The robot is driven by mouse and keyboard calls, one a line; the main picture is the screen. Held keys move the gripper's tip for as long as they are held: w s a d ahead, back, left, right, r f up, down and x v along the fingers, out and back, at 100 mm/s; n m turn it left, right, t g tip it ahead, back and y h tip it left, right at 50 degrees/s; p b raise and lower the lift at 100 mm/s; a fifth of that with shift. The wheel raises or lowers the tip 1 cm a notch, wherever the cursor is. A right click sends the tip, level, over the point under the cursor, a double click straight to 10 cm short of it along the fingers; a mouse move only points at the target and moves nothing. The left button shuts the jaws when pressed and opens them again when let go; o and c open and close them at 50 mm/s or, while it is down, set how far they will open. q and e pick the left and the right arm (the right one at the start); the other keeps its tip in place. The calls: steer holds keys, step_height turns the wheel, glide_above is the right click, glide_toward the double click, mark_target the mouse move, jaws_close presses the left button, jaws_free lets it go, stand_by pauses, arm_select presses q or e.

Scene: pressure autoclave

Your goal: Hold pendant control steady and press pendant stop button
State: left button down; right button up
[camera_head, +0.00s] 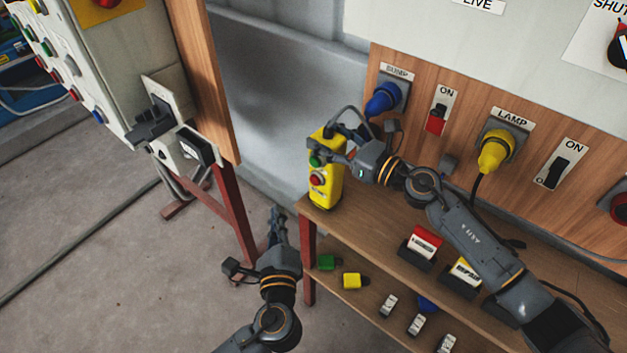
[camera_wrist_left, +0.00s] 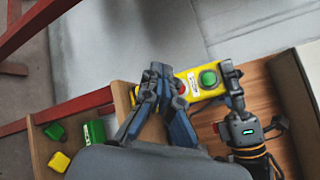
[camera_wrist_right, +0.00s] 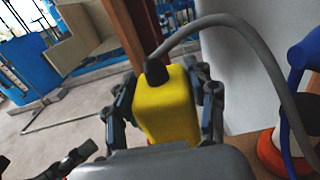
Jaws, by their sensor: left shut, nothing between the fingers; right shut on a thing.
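The yellow pendant control (camera_head: 326,190) stands upright at the left end of the wooden shelf. It has a green button (camera_head: 316,161) above a red button (camera_head: 317,180). My right gripper (camera_head: 335,150) is shut around its upper part; the right wrist view shows the fingers on both sides of the yellow body (camera_wrist_right: 167,103). My left gripper (camera_head: 277,215) is shut and empty, below and left of the pendant. In the left wrist view its fingertips (camera_wrist_left: 160,72) appear in front of the pendant (camera_wrist_left: 205,82), partly covering the red button (camera_wrist_left: 181,87); I cannot tell whether they touch it.
A grey cable leaves the pendant's top. Blue (camera_head: 383,98) and yellow (camera_head: 494,151) plugs sit in the panel behind. Red (camera_head: 425,241) and yellow labelled items stand on the shelf; small blocks lie lower. A red-legged stand (camera_head: 232,215) is at left.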

mark_target(315, 180)
arm_select(q)
steer(key=shift+s+a+f+y, duration=0.1)
steer(key=shift+s+y, duration=0.15)
steer(key=shift+y, duration=0.05)
steer(key=w+d, duration=0.5)
steer(key=w, duration=0.2)
stand_by(0.5)
steer(key=shift+w+d, duration=0.2)
stand_by(1.2)
steer(key=shift+w+d, duration=0.15)
steer(key=shift+w, duration=0.05)
steer(key=shift+w+d, duration=0.3)
steer(key=shift+w, duration=0.15)
stand_by(0.8)
steer(key=shift+s, duration=0.1)
steer(key=shift+s+a, duration=0.55)
steer(key=shift+s, duration=0.15)
